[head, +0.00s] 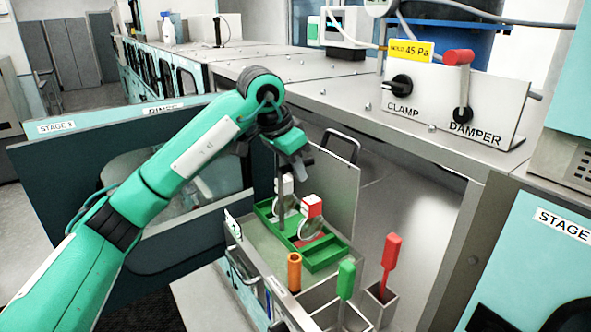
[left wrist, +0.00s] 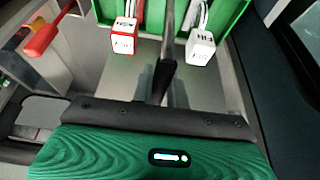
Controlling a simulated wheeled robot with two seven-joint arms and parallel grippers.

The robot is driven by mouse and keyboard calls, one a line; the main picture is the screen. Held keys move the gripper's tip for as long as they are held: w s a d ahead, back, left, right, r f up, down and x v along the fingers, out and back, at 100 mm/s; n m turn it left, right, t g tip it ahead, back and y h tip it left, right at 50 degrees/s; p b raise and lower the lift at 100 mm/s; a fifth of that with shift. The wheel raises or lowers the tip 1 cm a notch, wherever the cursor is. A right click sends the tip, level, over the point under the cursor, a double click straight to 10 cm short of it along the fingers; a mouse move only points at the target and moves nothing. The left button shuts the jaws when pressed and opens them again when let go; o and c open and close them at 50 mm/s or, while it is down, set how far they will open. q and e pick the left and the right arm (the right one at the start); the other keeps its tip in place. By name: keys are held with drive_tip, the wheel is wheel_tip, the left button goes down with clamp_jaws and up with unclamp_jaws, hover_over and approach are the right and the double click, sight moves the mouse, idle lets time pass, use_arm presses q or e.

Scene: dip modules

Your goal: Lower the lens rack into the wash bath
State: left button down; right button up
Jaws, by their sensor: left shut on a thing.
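The lens rack (head: 325,257) is a green open tray with round lenses standing in it, one with a white tag and one with a red and white tag. It also shows at the top of the left wrist view (left wrist: 231,14), with both tags hanging toward the camera. A dark upright post (left wrist: 167,50) rises from its middle. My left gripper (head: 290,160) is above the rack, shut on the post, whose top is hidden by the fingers. I cannot tell whether the rack touches the surface under it. I cannot make out the wash bath for certain. My right gripper is not in view.
Orange (head: 294,271), green (head: 346,279) and red (head: 391,252) handled tools stand at the front of the cart. A grey upright panel (head: 335,190) stands behind the rack. A bench holds the clamp (head: 401,85) and damper (head: 462,85) levers. A windowed panel (head: 60,160) is at left.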

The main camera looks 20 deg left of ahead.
use_arm(q)
drive_tip(key=shift+f+b, duration=0.6)
drive_tip(key=shift+f, duration=1.15)
drive_tip(key=b, duration=0.2)
hover_over(295, 224)
drive_tip(key=shift+d+f, duration=0.1)
drive_tip(key=shift+f, duration=2.05)
drive_tip(key=shift+f+b, duration=1.6)
drive_tip(key=shift+f, duration=0.35)
drive_tip(key=shift+f+b, duration=0.35)
drive_tip(key=c, duration=1.3)
unclamp_jaws()
drive_tip(key=shift+s, duration=0.1)
drive_tip(key=shift+f, duration=0.1)
